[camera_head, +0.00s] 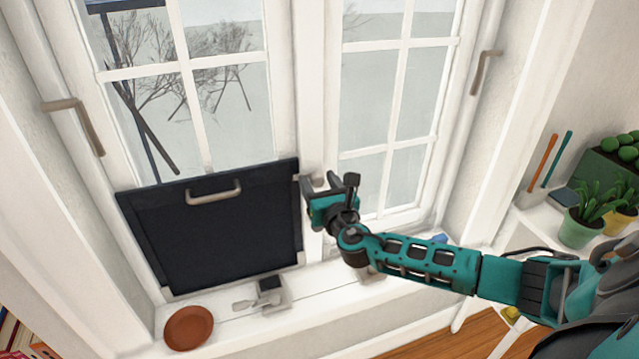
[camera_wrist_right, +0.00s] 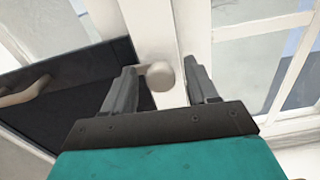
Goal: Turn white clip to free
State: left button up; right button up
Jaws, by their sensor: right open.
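The white clip (camera_wrist_right: 160,76) shows in the right wrist view as a pale rounded knob on the white window post, beside the dark panel. In the head view a small part of the clip (camera_head: 318,180) shows near the panel's upper right corner, mostly behind my gripper. My right gripper (camera_head: 329,184) is open in front of it. In the right wrist view the gripper's two grey fingers (camera_wrist_right: 163,92) stand on either side of the knob with gaps; I see no clear contact. My left gripper is not in view.
The dark panel (camera_head: 215,235) with a handle (camera_head: 213,192) covers the lower left window. A brown dish (camera_head: 188,327) and a small grey-white fitting (camera_head: 270,290) are on the sill. Window handles (camera_head: 78,120) (camera_head: 483,72) stick out at both sides. Potted plants (camera_head: 580,225) stand at right.

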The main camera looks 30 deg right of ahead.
jog(key=c, duration=1)
jog(key=shift+c, duration=0.2)
